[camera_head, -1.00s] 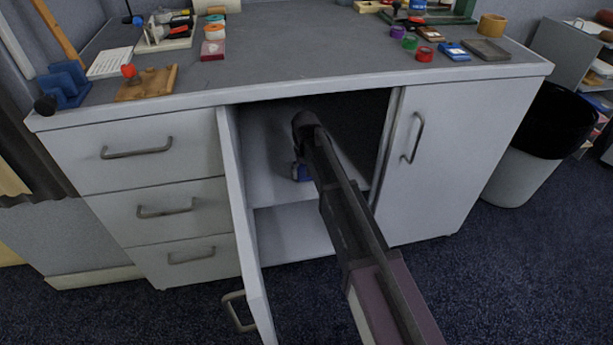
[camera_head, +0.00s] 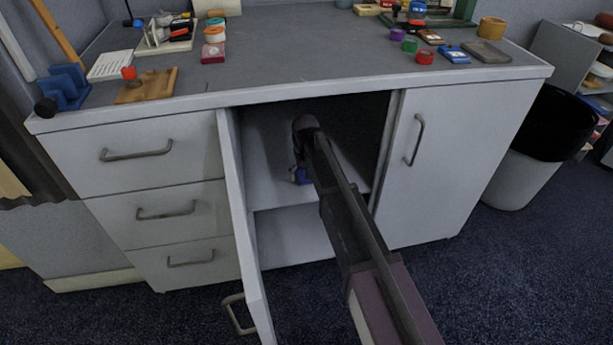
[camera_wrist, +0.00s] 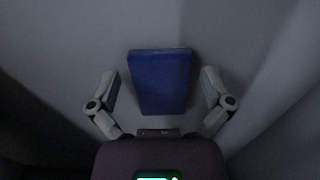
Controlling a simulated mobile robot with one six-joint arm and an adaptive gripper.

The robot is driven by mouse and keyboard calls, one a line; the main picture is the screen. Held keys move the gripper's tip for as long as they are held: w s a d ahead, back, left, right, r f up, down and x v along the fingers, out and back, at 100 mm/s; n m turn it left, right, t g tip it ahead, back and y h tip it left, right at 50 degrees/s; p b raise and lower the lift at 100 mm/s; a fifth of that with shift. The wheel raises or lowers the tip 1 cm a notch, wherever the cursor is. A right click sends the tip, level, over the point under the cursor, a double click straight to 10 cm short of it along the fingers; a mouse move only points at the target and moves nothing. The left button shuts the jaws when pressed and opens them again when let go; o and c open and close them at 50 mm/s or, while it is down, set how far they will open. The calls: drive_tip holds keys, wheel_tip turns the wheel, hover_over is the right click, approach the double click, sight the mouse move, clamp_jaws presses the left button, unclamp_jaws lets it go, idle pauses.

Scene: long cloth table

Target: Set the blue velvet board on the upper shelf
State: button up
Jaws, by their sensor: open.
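The blue velvet board (camera_wrist: 160,82) lies on the upper shelf (camera_head: 268,183) inside the open cabinet. In the head view only a small blue part of the board (camera_head: 301,176) shows beside my arm. My gripper (camera_wrist: 160,92) is open, with one finger on each side of the board and a visible gap on both sides. In the head view my gripper reaches through the cabinet opening and is mostly hidden behind my own arm.
The cabinet's left door (camera_head: 247,240) stands open toward me, and the right door (camera_head: 442,165) is shut. The lower compartment (camera_head: 290,235) looks empty where visible. The worktop (camera_head: 300,45) above carries small items at both sides. A bin (camera_head: 541,150) stands at the right.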

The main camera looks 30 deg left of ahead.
drive_tip(key=shift+r, duration=0.1)
wheel_tip(320, 180, up, 8)
drive_tip(key=p, duration=0.7)
drive_tip(key=shift+f+p, duration=0.25)
drive_tip(key=shift+p, duration=0.1)
drive_tip(key=shift+d, duration=0.15)
idle(0.4)
